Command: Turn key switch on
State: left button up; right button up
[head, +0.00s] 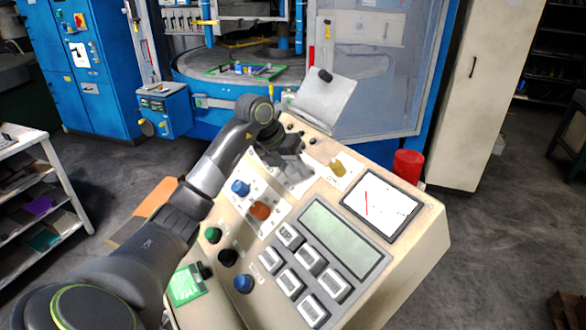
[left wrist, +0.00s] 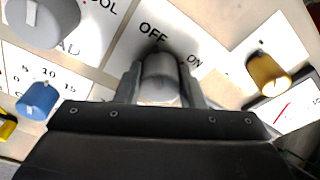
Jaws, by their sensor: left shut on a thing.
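The key switch (left wrist: 160,82) is a silvery knob on a white plate marked OFF and ON in the left wrist view. OFF is printed above it and ON to its upper right. My left gripper (left wrist: 162,76) is shut on the knob, with one finger on each side. In the head view my left gripper (head: 288,167) is down at the upper part of the beige console (head: 415,235) and hides the switch there. Which mark the switch points at is hard to tell. My right gripper is not in view.
Around the switch are a yellow knob (head: 338,167), a blue knob (head: 240,187), an orange knob (head: 260,210) and a large grey knob (left wrist: 45,18). A meter (head: 381,206), a green display (head: 343,240) and several grey buttons fill the console's front. A red cylinder (head: 407,166) stands behind.

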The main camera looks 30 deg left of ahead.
pick_arm(q)
jog(key=shift+f+m+b, duration=0.1)
jog(key=shift+m+b, duration=0.3)
jog(key=shift+b, duration=0.3)
jog(key=shift+c, duration=0.2)
jog(key=m+b, duration=0.3)
jog(key=shift+y, duration=0.3)
jog(key=m+b, duration=0.3)
jog(key=m, duration=0.1)
jog(key=shift+d+y+b, duration=0.15)
jog(key=shift+y+b, duration=0.15)
jog(key=shift+b, duration=0.05)
jog(key=m+b, duration=0.1)
jog(key=m, duration=0.1)
jog(key=m+b, duration=0.1)
jog(key=m, duration=0.1)
jog(key=shift+m+t+y, duration=0.3)
jog(key=m+t+b, duration=0.1)
jog(key=m, duration=0.3)
jog(key=shift+s+m+b, duration=0.1)
jog(key=shift+m+b, duration=0.2)
jog(key=shift+b, duration=0.1)
jog(key=shift+r, duration=0.2)
jog(key=o, duration=1)
